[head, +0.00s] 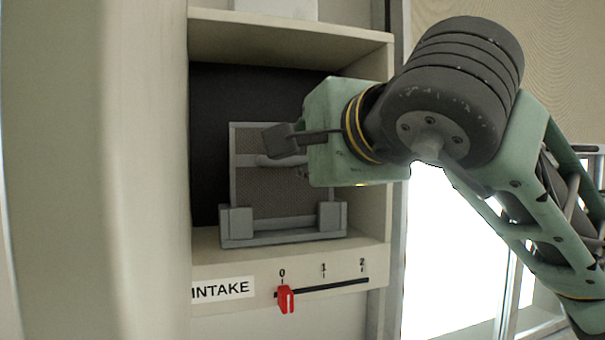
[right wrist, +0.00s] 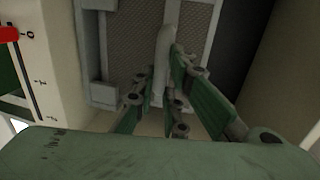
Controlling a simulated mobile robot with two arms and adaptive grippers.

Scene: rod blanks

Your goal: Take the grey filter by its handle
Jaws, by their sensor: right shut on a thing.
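The grey filter (head: 270,191) stands upright in a grey holder (head: 285,238) inside the shelf bay. It has a light frame and a fine brown-grey mesh. Its pale bar handle (head: 265,161) runs across the front. My right gripper (head: 283,140) comes in from the right and is at the handle, covering its right part. In the right wrist view the handle (right wrist: 166,45) runs between the two fingers of my right gripper (right wrist: 172,95), which is shut on it. The filter mesh (right wrist: 131,40) lies behind. My left gripper is not in view.
The bay's side wall (head: 365,130) and upper shelf (head: 290,40) are close around my right gripper. Below the bay are an INTAKE label (head: 223,289) and a red slider (head: 286,299) at 0 on a scale to 2. A pale panel (head: 130,180) fills the left.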

